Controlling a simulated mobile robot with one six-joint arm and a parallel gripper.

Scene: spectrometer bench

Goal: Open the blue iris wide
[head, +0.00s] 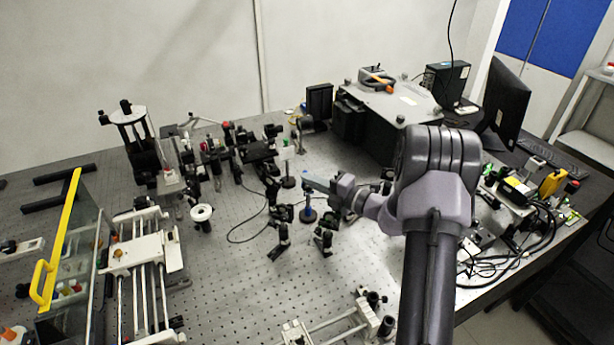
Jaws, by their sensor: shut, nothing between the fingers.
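The blue iris (308,203) is a small blue part on a post with a round dark base, standing on the optical bench near the middle of the head view. My gripper (308,181) reaches in from the right, its fingers pointing left. The fingers appear together with nothing between them. They overlap the top of the iris in the picture and hide part of it. I cannot tell whether they touch it. The iris lever and the size of its opening are too small or hidden to make out.
Several black posts (281,241) stand close in front of the iris. A post with a white-green top (287,166) is just behind. A large grey box (400,110) stands at the back right.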

